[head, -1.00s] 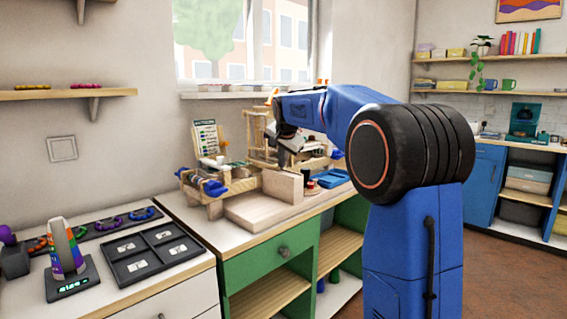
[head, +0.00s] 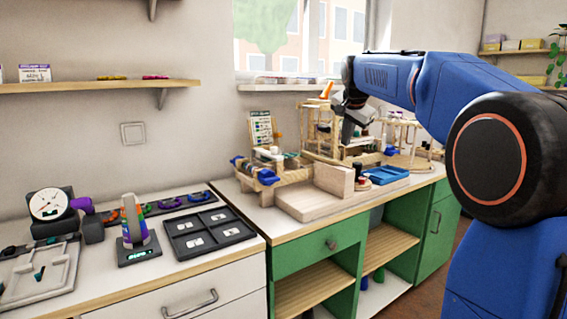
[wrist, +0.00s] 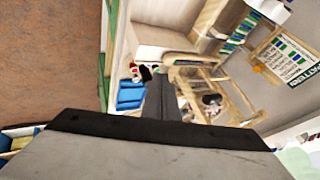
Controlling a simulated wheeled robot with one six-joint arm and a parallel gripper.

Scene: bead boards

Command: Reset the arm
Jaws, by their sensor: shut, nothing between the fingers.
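My blue arm (head: 425,90) reaches in from the right of the head view, bent at its large black joint. My gripper (head: 348,130) points down in front of the window, above the green-fronted counter. In the wrist view my gripper (wrist: 162,100) shows as a dark narrow pair of fingers, closed together with nothing held. Below it in that view are a blue tray (wrist: 131,95) and a wooden frame (wrist: 205,85).
A pale wooden block (head: 333,178) and a blue tray (head: 380,176) stand on the counter. To the left are a black compartment tray (head: 210,233), a striped cone (head: 134,222) and a dial gauge (head: 47,205). A shelf (head: 90,88) hangs above.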

